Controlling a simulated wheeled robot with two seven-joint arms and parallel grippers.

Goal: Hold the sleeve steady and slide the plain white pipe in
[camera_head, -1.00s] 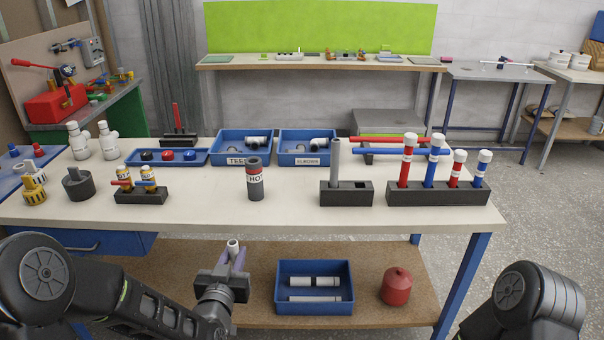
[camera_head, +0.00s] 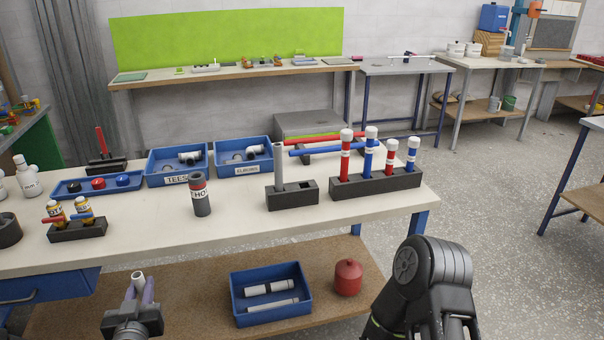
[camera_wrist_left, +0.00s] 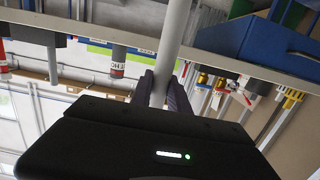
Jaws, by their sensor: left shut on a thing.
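My left gripper (camera_head: 138,290) is in front of the bench, low at the left of the head view. It is shut on a plain white pipe (camera_head: 138,276), whose open end stands just above the fingers. In the left wrist view the pipe (camera_wrist_left: 174,35) runs between the two dark fingers (camera_wrist_left: 165,92) and out past the top edge; it shows no bands. I cannot pick out the sleeve for certain; two white tubes lie in a blue bin, one with grey bands (camera_head: 268,288). My right arm shows at the lower right, but its gripper is out of frame.
The blue bin (camera_head: 235,307) and a red canister (camera_head: 347,278) stand on the lower shelf (camera_head: 200,272). On the bench top (camera_head: 245,219) are a HOT cylinder (camera_head: 201,196), a block with a grey rod (camera_head: 278,165), capped red and blue tubes (camera_head: 371,150) and fittings bins.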

